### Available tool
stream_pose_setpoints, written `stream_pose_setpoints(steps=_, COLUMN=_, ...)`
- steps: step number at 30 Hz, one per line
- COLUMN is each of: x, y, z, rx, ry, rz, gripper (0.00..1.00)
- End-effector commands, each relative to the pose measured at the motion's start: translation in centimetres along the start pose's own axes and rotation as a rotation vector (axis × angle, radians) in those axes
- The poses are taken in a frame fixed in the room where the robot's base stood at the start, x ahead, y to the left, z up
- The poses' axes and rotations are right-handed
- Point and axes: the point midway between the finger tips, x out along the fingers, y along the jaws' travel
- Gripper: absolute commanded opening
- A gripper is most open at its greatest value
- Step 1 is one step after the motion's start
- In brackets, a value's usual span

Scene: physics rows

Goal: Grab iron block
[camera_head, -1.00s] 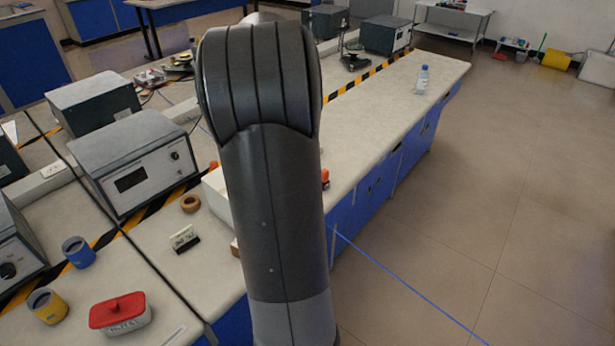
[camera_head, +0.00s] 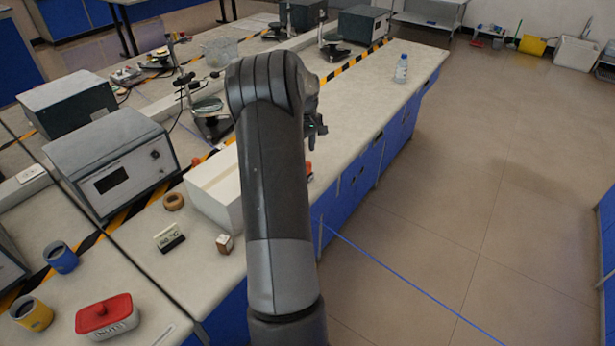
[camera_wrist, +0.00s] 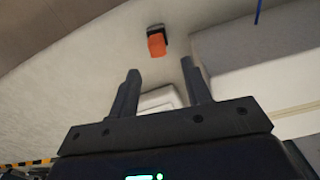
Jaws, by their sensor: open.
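My gripper (camera_wrist: 160,72) is open, with nothing between its fingers. In the head view it (camera_head: 316,128) shows over the counter, past my arm. An orange block-like object with a dark end (camera_wrist: 156,41) lies on the pale surface beyond the fingertips, apart from them. An orange piece (camera_head: 308,171) also shows beside my arm in the head view, mostly hidden. A small brown block with a pale face (camera_head: 224,243) sits near the counter's front edge. I cannot tell which of these, if any, is iron.
A white box (camera_head: 213,188) stands on the counter (camera_head: 365,100), partly behind my arm. A bottle (camera_head: 401,69) stands further along. A wooden ring (camera_head: 174,201), a small sign (camera_head: 169,238), a red-lidded dish (camera_head: 107,316) and two mugs are at left. The floor at right is open.

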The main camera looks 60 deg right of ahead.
Motion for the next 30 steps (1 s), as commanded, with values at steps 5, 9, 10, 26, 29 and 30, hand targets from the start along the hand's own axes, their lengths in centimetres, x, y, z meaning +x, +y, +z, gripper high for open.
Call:
stream_pose_setpoints(steps=5, x=1.3, y=0.1, z=0.4, rx=0.000, ry=-0.001, rz=-0.001, gripper=0.45)
stream_pose_setpoints(steps=9, x=3.4, y=0.2, z=0.9, rx=0.001, ry=-0.002, rz=-0.002, gripper=0.45)
stream_pose_setpoints(steps=10, x=3.9, y=0.1, z=0.8, rx=0.000, ry=-0.001, rz=-0.001, gripper=0.45)
stream_pose_setpoints(steps=26, x=5.2, y=0.2, z=0.8, rx=0.000, ry=0.001, rz=0.001, gripper=0.28)
stream_pose_setpoints(steps=29, x=5.2, y=0.2, z=0.8, rx=0.000, ry=0.001, rz=0.001, gripper=0.20)
stream_pose_setpoints(steps=30, x=5.2, y=0.2, z=0.8, rx=0.000, ry=0.001, rz=0.001, gripper=0.17)
